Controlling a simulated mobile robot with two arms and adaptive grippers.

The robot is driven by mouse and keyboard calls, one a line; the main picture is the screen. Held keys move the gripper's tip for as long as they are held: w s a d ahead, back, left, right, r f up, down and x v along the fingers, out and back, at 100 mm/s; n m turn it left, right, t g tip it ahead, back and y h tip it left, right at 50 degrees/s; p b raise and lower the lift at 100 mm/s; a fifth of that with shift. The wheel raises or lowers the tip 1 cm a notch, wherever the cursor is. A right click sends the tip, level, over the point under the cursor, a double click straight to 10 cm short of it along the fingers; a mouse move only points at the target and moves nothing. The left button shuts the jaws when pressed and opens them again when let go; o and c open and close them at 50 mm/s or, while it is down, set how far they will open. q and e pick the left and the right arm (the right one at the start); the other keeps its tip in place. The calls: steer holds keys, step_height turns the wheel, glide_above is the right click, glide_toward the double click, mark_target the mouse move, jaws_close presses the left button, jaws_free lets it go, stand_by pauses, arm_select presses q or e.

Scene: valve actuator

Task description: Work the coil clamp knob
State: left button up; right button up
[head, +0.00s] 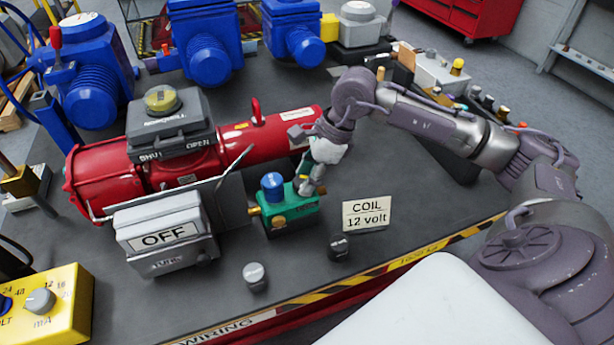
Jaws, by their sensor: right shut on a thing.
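A green valve block (290,214) with brass fittings sits on the dark bench, left of a white card (366,214) reading "COIL 12 volt". A blue round cap (272,183) stands upright on its left part. My right gripper (309,184) reaches down from above at the block's right end. Its fingers are shut on a small part there, which seems to be the coil clamp knob; the fingers mostly hide it. I cannot tell how far the knob is turned. My left gripper is not in view.
A grey switch box (165,238) reading "OFF" stands left of the block, before a large red actuator (100,172). Two small knobs (255,276) (338,247) stand near the front edge. A yellow meter (60,310) is at lower left. Blue actuators (205,45) line the back.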

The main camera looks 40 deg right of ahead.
steer(key=shift+f+m+t+b, duration=0.15)
steer(key=shift+m+t+b, duration=0.15)
steer(key=shift+m+b, duration=0.75)
steer(key=shift+s+a+m+t+h+b, duration=0.15)
steer(key=shift+m+t+h+b, duration=0.35)
steer(key=shift+m+b, duration=0.65)
steer(key=shift+a+r+m+t+h+b, duration=0.15)
steer(key=shift+m+h+b, duration=0.3)
steer(key=shift+m, duration=0.55)
steer(key=shift+d+r+m+t+h+b, duration=0.2)
steer(key=shift+m+b, duration=0.3)
steer(key=shift+m, duration=0.5)
steer(key=shift+f, duration=0.1)
steer(key=o, duration=1.1)
steer(key=shift+o, duration=0.2)
steer(key=v, duration=1.2)
steer(key=shift+a, duration=0.25)
